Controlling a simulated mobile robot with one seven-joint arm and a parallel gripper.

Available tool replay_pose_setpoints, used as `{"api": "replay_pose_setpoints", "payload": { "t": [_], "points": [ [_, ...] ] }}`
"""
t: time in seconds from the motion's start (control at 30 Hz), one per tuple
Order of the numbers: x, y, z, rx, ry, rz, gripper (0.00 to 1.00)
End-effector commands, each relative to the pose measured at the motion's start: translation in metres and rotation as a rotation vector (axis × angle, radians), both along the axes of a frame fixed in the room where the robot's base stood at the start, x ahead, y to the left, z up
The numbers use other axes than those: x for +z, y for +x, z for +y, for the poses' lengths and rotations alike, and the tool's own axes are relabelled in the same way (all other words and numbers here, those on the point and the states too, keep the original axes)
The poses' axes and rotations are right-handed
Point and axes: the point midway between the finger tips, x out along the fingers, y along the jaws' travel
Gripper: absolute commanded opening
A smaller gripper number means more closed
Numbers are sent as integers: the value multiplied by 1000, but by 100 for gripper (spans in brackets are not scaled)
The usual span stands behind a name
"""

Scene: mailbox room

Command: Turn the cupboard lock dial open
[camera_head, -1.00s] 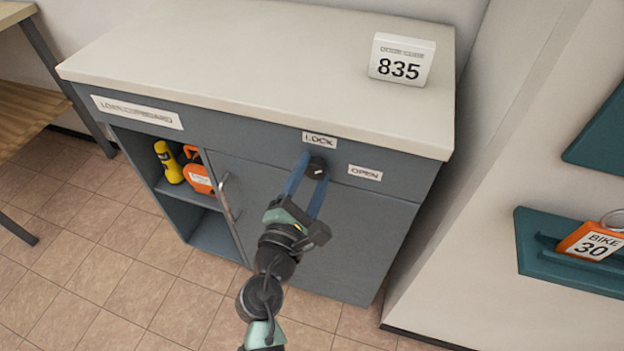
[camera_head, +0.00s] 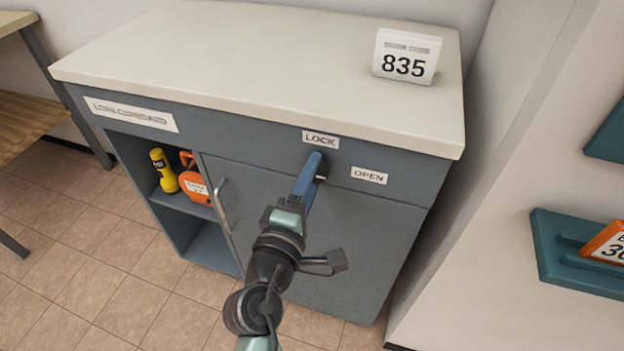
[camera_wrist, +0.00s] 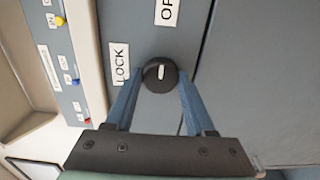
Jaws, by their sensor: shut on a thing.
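The black round lock dial (camera_wrist: 148,82) sits on the grey cupboard front. Its white mark stands vertical in the wrist view, in line with the OPEN label (camera_wrist: 168,11). The LOCK label (camera_wrist: 120,64) is left of the dial there. In the head view the LOCK label (camera_head: 320,139) is above the dial and the OPEN label (camera_head: 369,175) to its right. My gripper (camera_head: 316,167) is shut on the dial, one blue finger on each side of it. In the head view the fingers overlap and hide most of the dial.
The cupboard (camera_head: 325,245) has a door handle (camera_head: 222,205) left of my arm. An open shelf holds a yellow torch (camera_head: 164,172) and an orange item (camera_head: 194,187). An 835 sign (camera_head: 405,56) stands on top. A teal wall rack (camera_head: 565,250) holds an orange tag (camera_head: 608,243) at right.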

Motion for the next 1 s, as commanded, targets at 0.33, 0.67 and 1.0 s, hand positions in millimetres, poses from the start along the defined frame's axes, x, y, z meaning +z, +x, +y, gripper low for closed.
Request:
{"api": "replay_pose_setpoints", "payload": {
  "t": [0.33, 0.67, 1.0],
  "points": [
    [-1, 0, 0, 0, 29, -6, 0],
    [-1, 0, 0, 0, 28, -6, 74],
    [0, 0, 0, 0, 25, -7, 84]
  ]
}}
